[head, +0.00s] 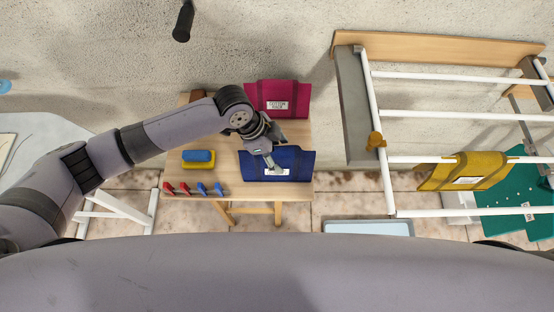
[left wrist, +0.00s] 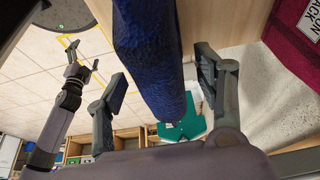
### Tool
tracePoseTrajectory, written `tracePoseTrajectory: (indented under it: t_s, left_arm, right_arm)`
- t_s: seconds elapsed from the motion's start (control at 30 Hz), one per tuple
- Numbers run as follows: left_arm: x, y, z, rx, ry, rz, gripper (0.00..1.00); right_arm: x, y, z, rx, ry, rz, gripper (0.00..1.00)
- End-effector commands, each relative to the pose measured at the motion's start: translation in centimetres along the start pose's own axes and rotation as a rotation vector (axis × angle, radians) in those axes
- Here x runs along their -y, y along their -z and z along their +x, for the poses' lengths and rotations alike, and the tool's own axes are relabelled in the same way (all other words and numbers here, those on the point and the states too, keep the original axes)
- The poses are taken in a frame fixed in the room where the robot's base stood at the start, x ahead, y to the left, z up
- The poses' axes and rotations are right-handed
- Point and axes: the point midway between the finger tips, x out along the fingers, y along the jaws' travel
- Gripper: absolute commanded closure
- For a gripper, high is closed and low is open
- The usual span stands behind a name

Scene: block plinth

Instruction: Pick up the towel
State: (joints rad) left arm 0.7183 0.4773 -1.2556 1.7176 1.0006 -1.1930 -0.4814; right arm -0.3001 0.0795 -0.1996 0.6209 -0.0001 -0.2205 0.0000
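A blue folded towel (head: 301,163) with a white label lies at the front right of the small wooden table. A crimson folded towel (head: 296,92) with a label lies behind it. My left gripper (head: 270,163) reaches down over the blue towel in the head view and hides part of it. In the left wrist view, the blue towel (left wrist: 150,60) stands between the two spread fingers of my left gripper (left wrist: 160,85). I cannot tell whether either finger touches it. My right gripper (left wrist: 84,56) shows small in the left wrist view, fingers apart and empty.
On the wooden table (head: 238,185) are a blue and yellow sponge-like block (head: 198,159) and several red and blue pegs. At right stands a white-barred rack (head: 440,115) with a yellow towel (head: 465,171) over a bar. A teal cloth (head: 510,195) is beyond it.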

Motion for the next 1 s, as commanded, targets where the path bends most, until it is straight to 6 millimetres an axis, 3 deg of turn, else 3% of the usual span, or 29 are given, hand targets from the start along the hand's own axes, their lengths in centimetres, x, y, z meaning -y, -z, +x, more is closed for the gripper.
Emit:
tracePoseTrajectory:
  t_s: [0.9, 1.0]
  left_arm:
    - [0.01, -0.01, -0.06, 0.0, 0.0, -0.001, 0.99]
    - [0.01, 0.0, -0.06, 0.0, 0.0, -0.001, 1.0]
  right_arm:
    - [0.02, -0.04, 0.0, 0.0, 0.0, 0.0, 0.13]
    - [0.02, -0.04, 0.0, 0.0, 0.0, 0.0, 0.13]
